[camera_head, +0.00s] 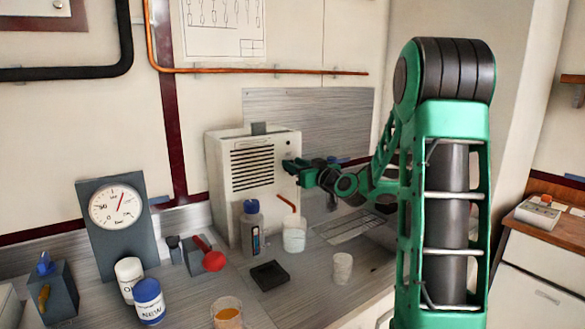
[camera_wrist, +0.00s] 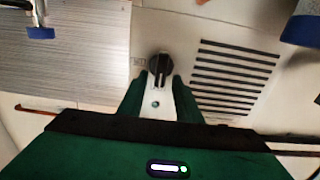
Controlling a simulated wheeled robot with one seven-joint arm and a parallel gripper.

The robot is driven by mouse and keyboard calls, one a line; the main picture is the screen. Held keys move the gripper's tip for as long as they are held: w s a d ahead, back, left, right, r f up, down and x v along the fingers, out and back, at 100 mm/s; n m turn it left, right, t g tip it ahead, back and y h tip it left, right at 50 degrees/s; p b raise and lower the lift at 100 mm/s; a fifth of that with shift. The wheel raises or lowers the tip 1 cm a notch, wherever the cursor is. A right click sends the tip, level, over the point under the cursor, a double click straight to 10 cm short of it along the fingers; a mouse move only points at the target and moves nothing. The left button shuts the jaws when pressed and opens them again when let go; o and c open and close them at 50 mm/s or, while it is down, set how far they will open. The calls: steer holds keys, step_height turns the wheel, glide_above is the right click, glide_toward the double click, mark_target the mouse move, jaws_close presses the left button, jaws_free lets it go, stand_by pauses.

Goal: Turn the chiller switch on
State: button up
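A white vented box (camera_head: 224,185), seemingly the chiller, stands against the back wall on the counter. A round black rotary switch (camera_wrist: 159,70) is on its front panel in the wrist view, with its grip bar roughly upright in that picture. A small label (camera_wrist: 138,62) beside it is too small to read. My gripper (camera_head: 289,167) is at the box's upper right front in the head view and hides the switch there. In the wrist view my gripper (camera_wrist: 159,84) is open, its green fingertips on either side just short of the switch. I cannot tell whether they touch it.
A dark tray (camera_head: 269,276), white cup (camera_head: 342,267), red-knobbed lever (camera_head: 213,260) and dial gauge (camera_head: 117,208) are on the counter.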

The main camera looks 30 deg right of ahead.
steer(key=shift+c, duration=0.3)
steer(key=c, duration=0.6)
steer(key=shift+m, duration=0.3)
steer(key=shift+d+f+m, duration=0.35)
steer(key=shift+f+m, duration=0.05)
steer(key=shift+m, duration=2.45)
steer(key=shift+d+f+m, duration=0.3)
steer(key=shift+f+m, duration=0.05)
steer(key=shift+m, duration=2.55)
steer(key=shift+d+f+m, duration=0.35)
steer(key=shift+f+m, duration=0.05)
steer(key=shift+m, duration=2.45)
